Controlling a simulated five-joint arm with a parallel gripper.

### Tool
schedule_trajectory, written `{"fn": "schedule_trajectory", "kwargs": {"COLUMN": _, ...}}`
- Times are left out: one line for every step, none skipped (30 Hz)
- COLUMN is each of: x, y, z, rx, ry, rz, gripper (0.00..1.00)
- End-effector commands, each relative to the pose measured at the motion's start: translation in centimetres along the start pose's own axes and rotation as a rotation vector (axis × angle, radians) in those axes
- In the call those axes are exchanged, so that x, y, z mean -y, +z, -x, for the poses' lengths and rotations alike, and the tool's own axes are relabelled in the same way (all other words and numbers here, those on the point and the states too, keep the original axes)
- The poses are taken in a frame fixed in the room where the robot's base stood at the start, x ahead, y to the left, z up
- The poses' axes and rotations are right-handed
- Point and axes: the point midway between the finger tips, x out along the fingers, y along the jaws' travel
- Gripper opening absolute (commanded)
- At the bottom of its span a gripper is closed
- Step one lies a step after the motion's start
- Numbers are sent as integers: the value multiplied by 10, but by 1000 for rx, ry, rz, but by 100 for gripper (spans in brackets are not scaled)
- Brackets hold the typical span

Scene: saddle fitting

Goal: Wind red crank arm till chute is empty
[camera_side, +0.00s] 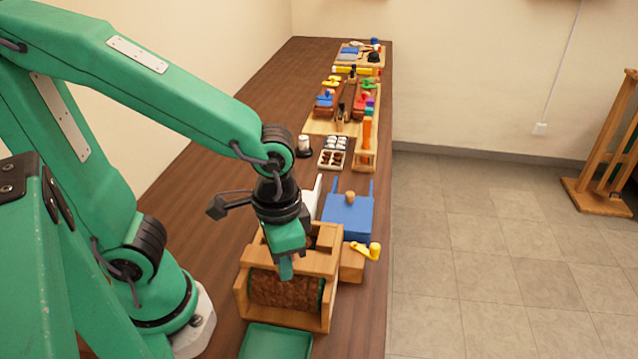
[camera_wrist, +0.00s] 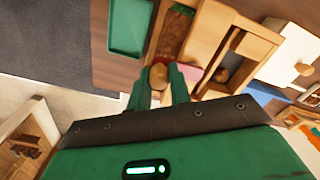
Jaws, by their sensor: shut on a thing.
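A wooden frame (camera_side: 329,262) holds a rough brown drum (camera_side: 285,291), which also shows at the top of the wrist view (camera_wrist: 178,30). My gripper (camera_side: 286,270) points down at the side of this frame in the side view. In the wrist view my gripper (camera_wrist: 160,74) is shut on a rounded wooden knob (camera_wrist: 158,77). A little red (camera_wrist: 163,58) shows just beyond the knob, and the rest of the crank arm is hidden. A wooden chute-like compartment beside the drum has a brown piece (camera_wrist: 221,75) in it.
A green tray (camera_side: 276,342) lies in front of the frame. A yellow crank (camera_side: 367,250) and a blue box (camera_side: 348,215) with a round knob stand close behind it. More small fixtures line the table further back. The table's right edge is near.

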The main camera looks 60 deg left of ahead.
Motion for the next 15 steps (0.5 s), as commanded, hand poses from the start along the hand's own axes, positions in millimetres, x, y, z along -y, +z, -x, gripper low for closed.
{"fn": "schedule_trajectory", "kwargs": {"x": 1, "y": 3, "z": -1, "rx": 1, "ry": 0, "rz": 0, "gripper": 12}}
{"fn": "schedule_trajectory", "kwargs": {"x": 1, "y": 4, "z": -1, "rx": 1, "ry": 0, "rz": 0, "gripper": 12}}
{"fn": "schedule_trajectory", "kwargs": {"x": 1, "y": 5, "z": -1, "rx": 1, "ry": 0, "rz": 0, "gripper": 12}}
{"fn": "schedule_trajectory", "kwargs": {"x": 1, "y": 5, "z": -1, "rx": 1, "ry": 0, "rz": -1, "gripper": 12}}
{"fn": "schedule_trajectory", "kwargs": {"x": 1, "y": 6, "z": -1, "rx": 1, "ry": 0, "rz": -1, "gripper": 12}}
{"fn": "schedule_trajectory", "kwargs": {"x": 1, "y": 6, "z": -1, "rx": 1, "ry": 0, "rz": -1, "gripper": 12}}
{"fn": "schedule_trajectory", "kwargs": {"x": 1, "y": 6, "z": -1, "rx": 1, "ry": 0, "rz": -2, "gripper": 12}}
{"fn": "schedule_trajectory", "kwargs": {"x": 1, "y": 6, "z": -1, "rx": 1, "ry": 0, "rz": -2, "gripper": 12}}
{"fn": "schedule_trajectory", "kwargs": {"x": 1, "y": 6, "z": -1, "rx": 1, "ry": 0, "rz": -2, "gripper": 12}}
{"fn": "schedule_trajectory", "kwargs": {"x": 1, "y": 6, "z": -1, "rx": 1, "ry": 0, "rz": -2, "gripper": 12}}
{"fn": "schedule_trajectory", "kwargs": {"x": 2, "y": 6, "z": -1, "rx": 1, "ry": 0, "rz": -2, "gripper": 12}}
{"fn": "schedule_trajectory", "kwargs": {"x": 2, "y": 7, "z": -1, "rx": 1, "ry": 0, "rz": -1, "gripper": 12}}
{"fn": "schedule_trajectory", "kwargs": {"x": 3, "y": 7, "z": 0, "rx": 1, "ry": 0, "rz": -1, "gripper": 12}}
{"fn": "schedule_trajectory", "kwargs": {"x": 4, "y": 8, "z": 0, "rx": 0, "ry": 0, "rz": -1, "gripper": 12}}
{"fn": "schedule_trajectory", "kwargs": {"x": 5, "y": 9, "z": 0, "rx": 0, "ry": 0, "rz": -1, "gripper": 12}}
